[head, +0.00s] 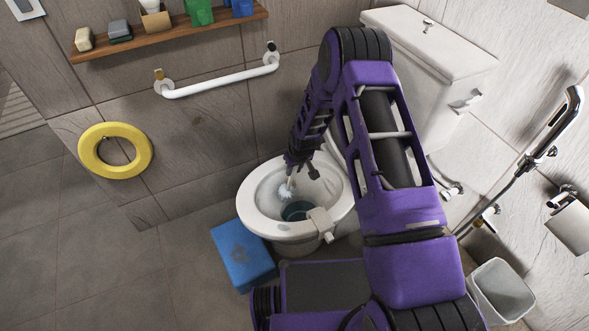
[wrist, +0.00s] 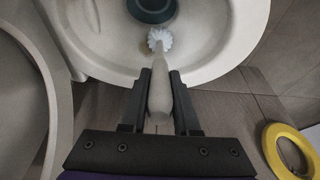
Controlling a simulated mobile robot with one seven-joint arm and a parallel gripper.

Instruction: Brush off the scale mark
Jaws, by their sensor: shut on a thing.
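My gripper (head: 303,168) is shut on the handle of a white toilet brush (wrist: 159,95), seen between the two dark fingers in the wrist view (wrist: 160,76). The brush points down into the toilet bowl (head: 262,196). Its round bristle head (wrist: 159,39) is at the bowl's inner wall, just beside the dark water (wrist: 152,8); the head view shows the bristles too (head: 284,193). A faint yellowish patch (wrist: 149,48) shows at the edge of the bristles, probably the scale mark. The bristles hide most of it.
A blue block (head: 241,256) stands on the floor left of the toilet. A white grab bar (head: 220,80), a yellow ring (head: 88,155) and a wooden shelf (head: 165,40) are on the wall. A bin (head: 500,291) stands at the right.

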